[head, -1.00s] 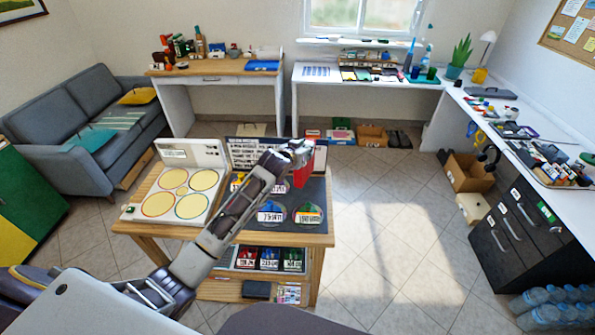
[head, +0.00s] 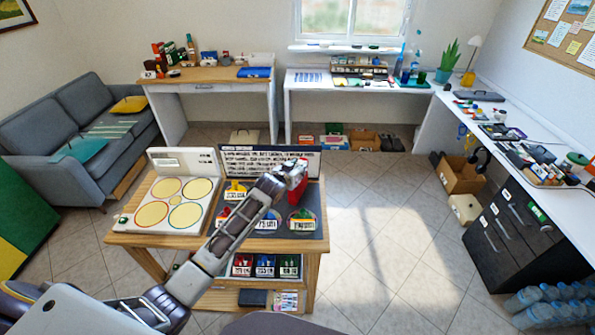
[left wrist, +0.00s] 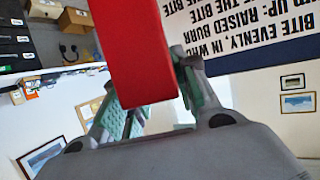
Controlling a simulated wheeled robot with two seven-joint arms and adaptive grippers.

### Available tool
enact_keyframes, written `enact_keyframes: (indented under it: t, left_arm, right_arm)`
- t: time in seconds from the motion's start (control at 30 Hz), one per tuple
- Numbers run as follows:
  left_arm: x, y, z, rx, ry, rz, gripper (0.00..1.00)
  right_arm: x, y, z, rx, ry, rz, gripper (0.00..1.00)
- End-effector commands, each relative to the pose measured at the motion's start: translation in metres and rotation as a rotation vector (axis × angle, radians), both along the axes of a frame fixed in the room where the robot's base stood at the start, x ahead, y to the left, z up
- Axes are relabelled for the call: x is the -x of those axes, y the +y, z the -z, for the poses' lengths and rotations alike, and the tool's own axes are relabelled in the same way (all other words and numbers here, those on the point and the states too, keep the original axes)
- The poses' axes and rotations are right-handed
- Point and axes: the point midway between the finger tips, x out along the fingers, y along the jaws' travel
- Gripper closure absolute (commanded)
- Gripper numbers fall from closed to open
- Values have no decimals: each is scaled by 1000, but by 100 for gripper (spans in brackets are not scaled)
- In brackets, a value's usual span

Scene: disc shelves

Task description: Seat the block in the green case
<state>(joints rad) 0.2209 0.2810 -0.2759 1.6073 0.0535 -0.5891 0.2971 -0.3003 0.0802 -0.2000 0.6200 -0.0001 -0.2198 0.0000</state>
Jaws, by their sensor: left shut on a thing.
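My left gripper (head: 291,174) is shut on a red block (head: 297,184), held above the back right of the wooden table. The block also shows large in the left wrist view (left wrist: 140,50), between the fingers (left wrist: 150,103). A green-coloured, labelled case (head: 289,267) stands at the right end of the shelf under the tabletop, beside a blue one (head: 265,266) and a red one (head: 242,265). Whether this is the task's green case I cannot tell. A disc with a green piece (head: 302,216) lies on the dark mat below the block. My right gripper is out of view.
A white board with yellow circles (head: 167,189) covers the table's left. A dark sign with text (head: 250,158) stands along the back edge. My left arm crosses over the mat and hides part of it. Open floor lies right of the table.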

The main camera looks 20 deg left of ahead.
Motion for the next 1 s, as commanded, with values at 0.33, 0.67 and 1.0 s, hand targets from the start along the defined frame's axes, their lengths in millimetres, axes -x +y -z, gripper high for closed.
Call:
enact_keyframes:
  t: [0.33, 0.67, 1.0]
  left_arm:
    - [0, 0, 10, 0, -1, 0, 98]
    - [0, 0, 12, 0, -1, 0, 60]
    - [0, 0, 12, 0, -1, 0, 49]
  right_arm:
    - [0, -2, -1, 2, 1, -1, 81]
    - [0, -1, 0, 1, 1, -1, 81]
    - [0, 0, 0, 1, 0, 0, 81]
